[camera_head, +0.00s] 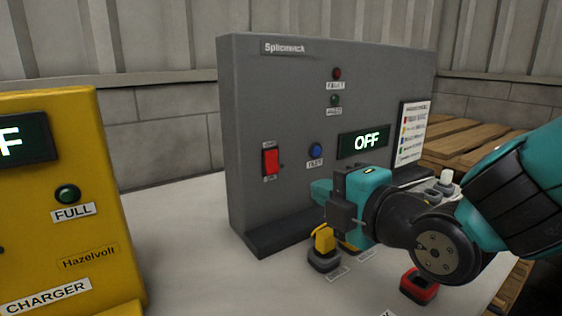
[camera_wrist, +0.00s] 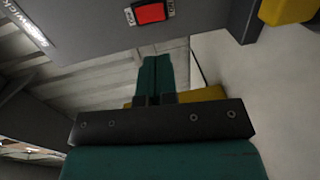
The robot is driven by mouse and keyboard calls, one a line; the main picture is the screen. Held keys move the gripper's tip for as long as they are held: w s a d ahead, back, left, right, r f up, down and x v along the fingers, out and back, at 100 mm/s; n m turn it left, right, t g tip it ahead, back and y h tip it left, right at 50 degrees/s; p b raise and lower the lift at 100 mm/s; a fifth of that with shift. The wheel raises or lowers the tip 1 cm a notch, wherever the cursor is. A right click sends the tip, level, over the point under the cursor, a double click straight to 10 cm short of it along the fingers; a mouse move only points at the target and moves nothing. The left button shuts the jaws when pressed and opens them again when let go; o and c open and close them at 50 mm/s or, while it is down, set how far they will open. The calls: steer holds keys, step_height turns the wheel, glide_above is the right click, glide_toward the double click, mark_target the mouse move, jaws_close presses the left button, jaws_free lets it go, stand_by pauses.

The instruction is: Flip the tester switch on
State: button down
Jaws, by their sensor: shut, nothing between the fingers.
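The tester is a grey upright panel (camera_head: 300,120) labelled something like "Splicewick", with a lit display (camera_head: 363,141) reading OFF. Its red rocker switch (camera_head: 270,161) sits on the lower left of the face. The switch also shows at the top of the wrist view (camera_wrist: 150,12), beyond my fingertips. My gripper (camera_head: 318,189) is shut and empty. It is in front of the panel, to the right of the switch and a little lower, apart from it. The teal fingers show together in the wrist view (camera_wrist: 153,70).
A yellow charger (camera_head: 75,215) stands at the left. A blue button (camera_head: 316,151) is on the panel right of the switch. A yellow-and-black plug-like item (camera_head: 325,248) and a red-and-black one (camera_head: 419,287) stand on the pale bench (camera_head: 200,225). Wooden pallets (camera_head: 460,140) are behind right.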

mark_target(274, 170)
steer(key=p+x, duration=1.2)
steer(key=shift+p, duration=0.4)
steer(key=t+b, duration=0.1)
steer(key=b, duration=0.5)
steer(key=w+f+t+y+b, duration=0.1)
steer(key=b, duration=0.4)
steer(key=shift+a+y+b, duration=0.3)
steer(key=shift+b, duration=0.7)
steer(key=shift+r+t+b, duration=0.3)
steer(key=shift+r+b, duration=0.05)
steer(key=shift+b, duration=0.05)
